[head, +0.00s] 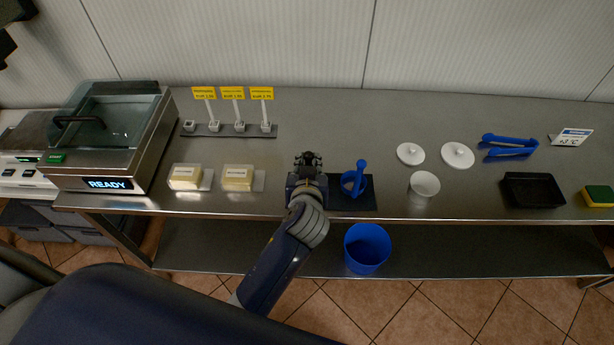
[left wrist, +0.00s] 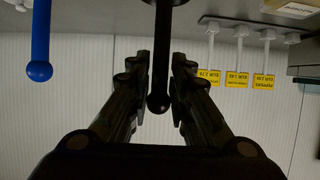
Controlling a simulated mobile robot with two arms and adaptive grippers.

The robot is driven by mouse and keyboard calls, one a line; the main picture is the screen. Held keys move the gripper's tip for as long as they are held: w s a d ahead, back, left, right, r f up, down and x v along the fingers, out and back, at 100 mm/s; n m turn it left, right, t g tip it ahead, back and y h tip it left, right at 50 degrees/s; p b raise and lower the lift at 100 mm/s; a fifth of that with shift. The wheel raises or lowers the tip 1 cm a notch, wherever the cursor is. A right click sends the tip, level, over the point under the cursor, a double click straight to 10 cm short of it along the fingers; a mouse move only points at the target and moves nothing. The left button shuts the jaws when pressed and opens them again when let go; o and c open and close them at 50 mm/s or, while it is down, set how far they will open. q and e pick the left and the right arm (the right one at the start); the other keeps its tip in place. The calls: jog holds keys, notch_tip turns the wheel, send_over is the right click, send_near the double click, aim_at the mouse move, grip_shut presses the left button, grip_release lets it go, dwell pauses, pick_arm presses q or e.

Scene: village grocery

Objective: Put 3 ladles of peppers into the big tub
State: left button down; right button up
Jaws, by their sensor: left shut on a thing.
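My left gripper (head: 308,160) is over the middle of the steel counter, left of a blue-handled utensil (head: 355,180) on a dark mat (head: 367,205). In the left wrist view the gripper (left wrist: 160,85) is shut on a black handle (left wrist: 159,102) with a rounded end, probably a ladle's. Its lower part is hidden. The blue handle (left wrist: 40,40) stands apart at the left there. A white open tub (head: 424,184) stands right of the mat. I cannot tell whether it is the big tub. I cannot make out any peppers. My right gripper is not in view.
Two white lids (head: 410,154) (head: 457,155), blue tongs (head: 510,146), a black tray (head: 531,189) and a sponge (head: 598,196) lie to the right. Two wrapped blocks (head: 237,177) (head: 186,177) and a sealing machine (head: 108,130) are left. A blue bucket (head: 367,249) stands below.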

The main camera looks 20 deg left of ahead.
aim_at(308, 156)
pick_arm(q)
notch_tip(308, 156, up, 3)
jog(key=shift+r+p, duration=0.15)
jog(key=shift+p, duration=0.95)
notch_tip(308, 156, up, 2)
jog(key=shift+r+p, duration=0.1)
jog(key=shift+p, duration=0.3)
jog(key=shift+a, duration=0.1)
